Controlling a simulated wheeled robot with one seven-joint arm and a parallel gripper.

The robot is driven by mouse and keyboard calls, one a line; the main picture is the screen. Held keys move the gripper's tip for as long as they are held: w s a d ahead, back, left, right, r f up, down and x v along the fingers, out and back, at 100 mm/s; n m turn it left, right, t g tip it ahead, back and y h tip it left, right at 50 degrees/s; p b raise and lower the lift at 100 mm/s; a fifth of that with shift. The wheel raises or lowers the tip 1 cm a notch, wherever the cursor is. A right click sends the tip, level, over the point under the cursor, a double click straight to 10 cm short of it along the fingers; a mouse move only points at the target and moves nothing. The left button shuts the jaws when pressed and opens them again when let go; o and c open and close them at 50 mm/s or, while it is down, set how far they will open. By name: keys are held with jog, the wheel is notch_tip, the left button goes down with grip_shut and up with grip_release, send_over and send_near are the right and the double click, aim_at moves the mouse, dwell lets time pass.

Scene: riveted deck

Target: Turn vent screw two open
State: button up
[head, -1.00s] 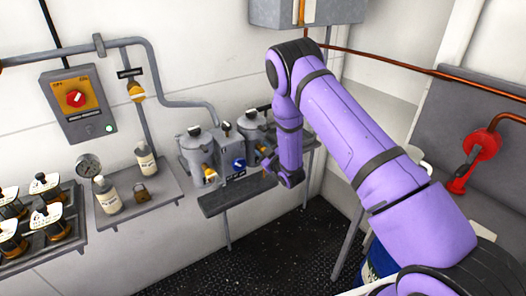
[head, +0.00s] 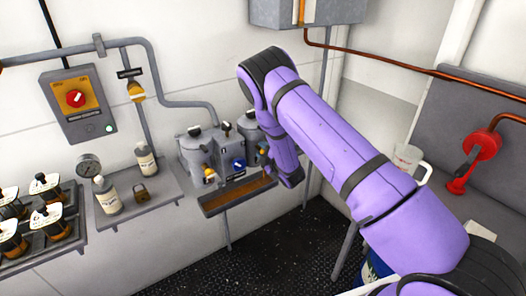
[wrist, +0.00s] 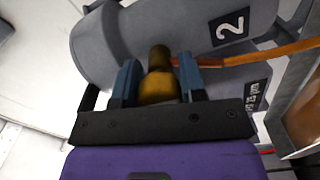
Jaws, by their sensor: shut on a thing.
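Vent screw two (wrist: 158,88) is a brass-yellow knob on the grey canister marked 2 (wrist: 175,28). In the wrist view my gripper (wrist: 159,78) has its blue fingers on both sides of the knob, shut on it. An amber stream (wrist: 262,56) runs from beside the knob toward the right edge. In the head view canister two (head: 246,124) is partly hidden by my purple arm. The tray (head: 207,207) under the canisters shows an amber-brown surface.
The left canister (head: 195,146) has its own yellow screw (head: 207,172). A blue knob (head: 239,165) sits between the canisters. A side shelf (head: 125,213) holds bottles and a padlock. A red valve (head: 478,150) stands far right. The dark floor (head: 280,245) is clear in front.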

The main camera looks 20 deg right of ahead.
jog(key=shift+f+n, duration=0.1)
jog(key=shift+n, duration=0.4)
jog(key=o, duration=0.9)
jog(key=shift+s, duration=0.15)
